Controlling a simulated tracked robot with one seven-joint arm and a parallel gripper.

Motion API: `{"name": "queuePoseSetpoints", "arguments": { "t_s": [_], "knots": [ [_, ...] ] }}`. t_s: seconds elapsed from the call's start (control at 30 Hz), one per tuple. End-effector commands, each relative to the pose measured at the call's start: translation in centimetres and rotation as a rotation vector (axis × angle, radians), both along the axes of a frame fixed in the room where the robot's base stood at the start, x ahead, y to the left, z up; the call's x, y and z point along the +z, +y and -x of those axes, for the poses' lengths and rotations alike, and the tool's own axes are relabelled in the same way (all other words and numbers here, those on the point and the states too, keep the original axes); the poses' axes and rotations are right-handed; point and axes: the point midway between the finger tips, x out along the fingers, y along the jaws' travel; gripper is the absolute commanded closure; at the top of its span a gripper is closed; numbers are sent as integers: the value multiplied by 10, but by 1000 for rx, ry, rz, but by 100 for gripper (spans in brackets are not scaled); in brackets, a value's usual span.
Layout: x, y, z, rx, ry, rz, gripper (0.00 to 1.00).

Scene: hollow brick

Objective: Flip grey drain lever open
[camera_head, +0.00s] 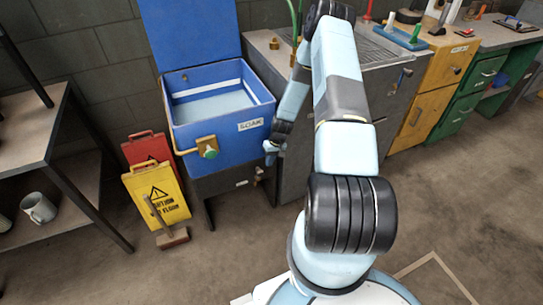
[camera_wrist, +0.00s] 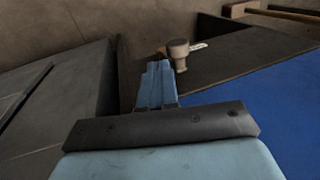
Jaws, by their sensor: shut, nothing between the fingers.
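The drain fitting shows in the wrist view as a short brownish-grey cylinder (camera_wrist: 179,52) on a dark panel. A small light grey lever (camera_wrist: 198,46) sticks out to its right. In the head view a small fitting (camera_head: 258,172) shows at the right of the dark stand front, under the blue SOAK tub (camera_head: 222,136). My gripper (camera_wrist: 159,68) is shut and empty, its light blue fingertips just left of the cylinder in the picture. I cannot tell whether they touch it. In the head view my gripper (camera_head: 270,154) is beside the tub's lower right corner.
Yellow (camera_head: 158,195) and red (camera_head: 147,147) caution signs and a brush (camera_head: 172,238) stand left of the dark stand (camera_head: 226,182). A grey cabinet is close at the right.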

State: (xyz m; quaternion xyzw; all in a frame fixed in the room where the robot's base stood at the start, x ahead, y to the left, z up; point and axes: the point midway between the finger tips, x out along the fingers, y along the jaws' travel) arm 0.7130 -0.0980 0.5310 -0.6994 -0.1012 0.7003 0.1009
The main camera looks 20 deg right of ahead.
Motion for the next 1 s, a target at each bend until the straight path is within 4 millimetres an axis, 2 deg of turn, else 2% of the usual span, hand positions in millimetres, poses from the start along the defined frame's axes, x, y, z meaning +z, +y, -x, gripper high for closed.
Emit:
{"name": "queuePoseSetpoints", "arguments": {
  "t_s": [0.1, 0.33, 1.0],
  "knots": [
    [-18, 6, 1, 0, 1, 0, 100],
    [-36, 11, 0, -1, 0, 0, 100],
    [-38, 6, -5, -13, -1, 24, 100]
  ]
}}
